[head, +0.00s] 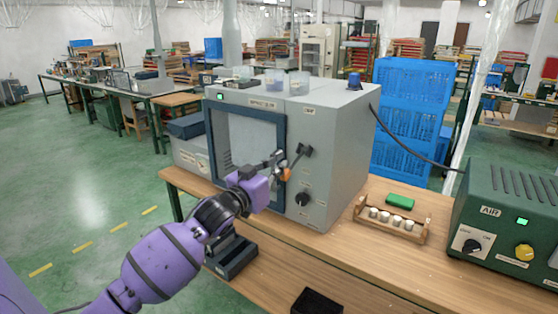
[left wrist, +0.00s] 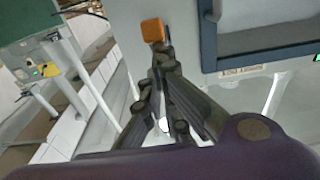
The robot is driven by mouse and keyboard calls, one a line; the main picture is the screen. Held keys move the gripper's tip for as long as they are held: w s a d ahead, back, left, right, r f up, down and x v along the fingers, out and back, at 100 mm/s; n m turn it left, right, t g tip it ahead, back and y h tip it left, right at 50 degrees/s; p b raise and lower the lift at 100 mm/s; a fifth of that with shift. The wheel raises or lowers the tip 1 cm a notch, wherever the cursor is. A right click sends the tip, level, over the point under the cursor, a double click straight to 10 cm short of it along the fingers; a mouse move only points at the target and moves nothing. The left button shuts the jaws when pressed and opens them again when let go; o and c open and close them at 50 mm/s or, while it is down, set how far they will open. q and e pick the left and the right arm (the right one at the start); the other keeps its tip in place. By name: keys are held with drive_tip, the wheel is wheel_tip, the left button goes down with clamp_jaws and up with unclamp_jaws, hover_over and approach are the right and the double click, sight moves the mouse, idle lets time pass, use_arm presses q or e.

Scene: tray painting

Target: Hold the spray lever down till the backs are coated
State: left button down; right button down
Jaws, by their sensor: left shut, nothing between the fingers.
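The grey spray booth (head: 335,150) stands on the wooden bench, with a blue-framed window (head: 245,140) in its front. An orange lever end (head: 286,174) sticks out from the booth front, right of the window. My left gripper (head: 277,160) is at it, with its fingers shut and empty. In the left wrist view, the closed fingertips (left wrist: 163,58) are right by the orange end (left wrist: 153,30); whether they press it I cannot tell. The backs inside the booth cannot be made out through the hazy window. My right gripper is not in view.
A black knob (head: 303,199) sits below the lever on the booth. Right of the booth are a wooden rack (head: 392,226) of small white-topped jars, a green block (head: 400,201) and a green AIR unit (head: 510,220). Blue crates (head: 415,85) stand behind. Bench between rack and booth is clear.

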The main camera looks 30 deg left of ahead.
use_arm(q)
drive_tip(key=shift+f, duration=0.5)
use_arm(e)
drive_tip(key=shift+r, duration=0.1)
use_arm(q)
drive_tip(key=shift+f, duration=0.1)
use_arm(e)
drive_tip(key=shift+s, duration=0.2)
use_arm(q)
drive_tip(key=shift+f, duration=0.15)
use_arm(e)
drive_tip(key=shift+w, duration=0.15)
